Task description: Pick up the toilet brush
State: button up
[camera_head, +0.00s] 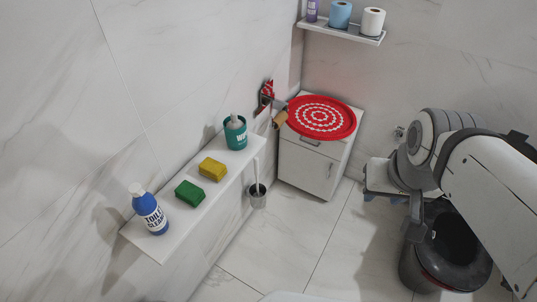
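The toilet brush (256,172) stands upright in a small grey holder (258,199) on the floor. Its thin white handle rises beside the front edge of the wall shelf, and its head is hidden inside the holder. My arm reaches in from the right edge. A dark part that seems to be my gripper (414,225) shows below the arm's joint, over the bin, well to the right of the brush and apart from it. Its fingers are mostly hidden, so I cannot tell whether it is open or shut.
A white cabinet (308,167) with a red mat (322,118) stands behind. A dark bin (415,268) is right. Floor between is clear.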

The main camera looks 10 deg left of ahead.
aim_at(257, 194)
jog(key=i, duration=0.85)
jog(key=u, duration=0.05)
